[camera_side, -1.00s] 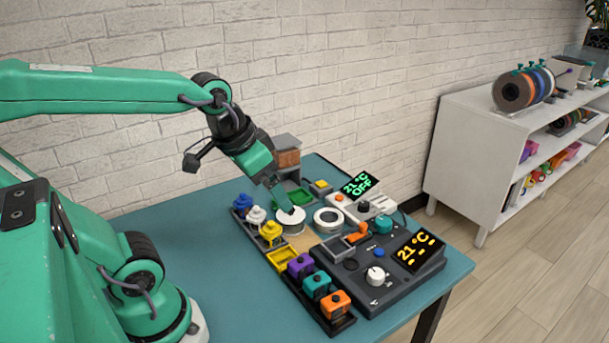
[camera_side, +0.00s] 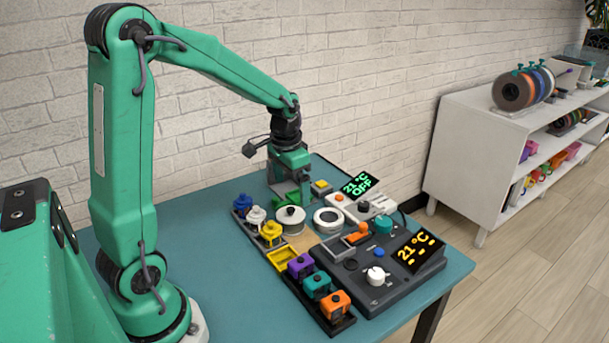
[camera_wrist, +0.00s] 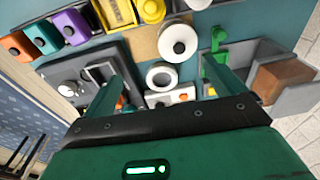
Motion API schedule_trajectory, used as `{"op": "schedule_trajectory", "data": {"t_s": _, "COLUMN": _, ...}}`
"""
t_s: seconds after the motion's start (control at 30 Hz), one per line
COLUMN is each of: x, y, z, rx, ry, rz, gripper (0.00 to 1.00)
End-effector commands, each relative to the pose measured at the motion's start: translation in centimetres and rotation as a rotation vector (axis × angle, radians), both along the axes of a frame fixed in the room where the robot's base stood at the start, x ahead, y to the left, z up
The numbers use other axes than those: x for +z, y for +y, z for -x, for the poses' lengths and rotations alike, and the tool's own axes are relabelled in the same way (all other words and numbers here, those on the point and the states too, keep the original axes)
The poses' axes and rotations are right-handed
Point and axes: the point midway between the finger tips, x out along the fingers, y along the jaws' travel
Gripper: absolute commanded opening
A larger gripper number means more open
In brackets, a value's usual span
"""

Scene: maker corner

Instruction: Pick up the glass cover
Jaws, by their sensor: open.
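The glass cover appears to be the round pale lid with a black knob (camera_side: 290,214), resting on a round white dish near the middle of the table. It also shows near the top of the wrist view (camera_wrist: 178,42). Whether the lid is clear glass is hard to tell. My gripper (camera_side: 289,195) points down behind the cover in the side view, apart from it. In the wrist view my gripper (camera_wrist: 163,74) has its two green fingers spread wide with nothing held between them; the cover lies beyond the fingertips.
An open white ring-shaped dish (camera_side: 328,221) is beside the cover. Coloured blocks line the front rack. A grey bin with a brown block (camera_wrist: 285,80) is by the right finger.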

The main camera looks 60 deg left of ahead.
Motion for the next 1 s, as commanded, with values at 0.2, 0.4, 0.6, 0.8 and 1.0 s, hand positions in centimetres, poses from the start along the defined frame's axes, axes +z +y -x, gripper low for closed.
{"op": "schedule_trajectory", "data": {"t_s": 0.2, "x": -3.7, "y": 2.6, "z": -1.2, "rx": 0.003, "ry": 0.063, "rz": 0.019, "gripper": 0.95}}
{"op": "schedule_trajectory", "data": {"t_s": 0.4, "x": -5.4, "y": 3.8, "z": -1.6, "rx": 0.001, "ry": 0.088, "rz": 0.029, "gripper": 0.95}}
{"op": "schedule_trajectory", "data": {"t_s": 0.6, "x": -5.7, "y": 4.0, "z": -1.7, "rx": 0.000, "ry": 0.092, "rz": 0.030, "gripper": 0.95}}
{"op": "schedule_trajectory", "data": {"t_s": 0.8, "x": -6.8, "y": 3.9, "z": -1.7, "rx": 0.000, "ry": 0.092, "rz": 0.030, "gripper": 0.95}}
{"op": "schedule_trajectory", "data": {"t_s": 1.0, "x": -8.1, "y": 3.9, "z": -1.7, "rx": 0.000, "ry": 0.092, "rz": 0.030, "gripper": 0.95}}
